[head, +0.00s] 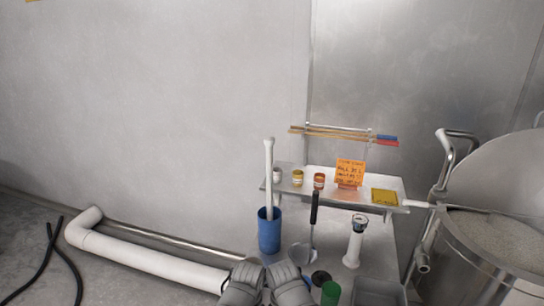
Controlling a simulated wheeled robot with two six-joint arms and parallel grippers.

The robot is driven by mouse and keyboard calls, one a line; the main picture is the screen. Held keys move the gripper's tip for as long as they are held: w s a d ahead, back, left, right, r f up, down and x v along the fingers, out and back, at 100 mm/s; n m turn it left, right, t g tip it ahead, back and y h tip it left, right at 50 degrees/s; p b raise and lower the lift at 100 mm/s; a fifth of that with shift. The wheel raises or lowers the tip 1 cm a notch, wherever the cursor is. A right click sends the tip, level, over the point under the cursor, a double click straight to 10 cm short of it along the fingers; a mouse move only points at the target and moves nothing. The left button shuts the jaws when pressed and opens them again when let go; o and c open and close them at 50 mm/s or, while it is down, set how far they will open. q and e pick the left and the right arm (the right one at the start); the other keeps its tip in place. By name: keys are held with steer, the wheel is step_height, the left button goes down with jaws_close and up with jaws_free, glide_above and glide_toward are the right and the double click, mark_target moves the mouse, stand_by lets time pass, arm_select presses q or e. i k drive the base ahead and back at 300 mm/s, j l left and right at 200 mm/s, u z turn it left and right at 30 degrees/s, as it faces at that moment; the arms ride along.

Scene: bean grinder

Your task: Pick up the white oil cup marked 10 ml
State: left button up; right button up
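A small white cup (277,175) stands at the left end of a metal shelf (330,193), partly behind a tall white rod. Its marking is too small to read. A yellow-banded cup (298,178) and an orange-brown cup (319,181) stand to its right. Two grey rounded parts, apparently my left gripper (243,278) and my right gripper (287,281), sit side by side at the bottom edge, well below the shelf and apart from the cups. Their fingertips cannot be made out.
A blue container (269,232) holds the white rod (268,172) before the shelf. A black-handled ladle (314,215) and a white gauge tube (355,243) stand nearby. An orange note (349,172) and yellow box (384,196) sit on the shelf. A large metal vat (490,260) is right.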

mark_target(277, 175)
steer(key=k+j+z, duration=0.15)
steer(key=z, duration=0.2)
steer(key=k+j+z, duration=0.1)
steer(key=k+z, duration=0.25)
steer(key=i, duration=0.1)
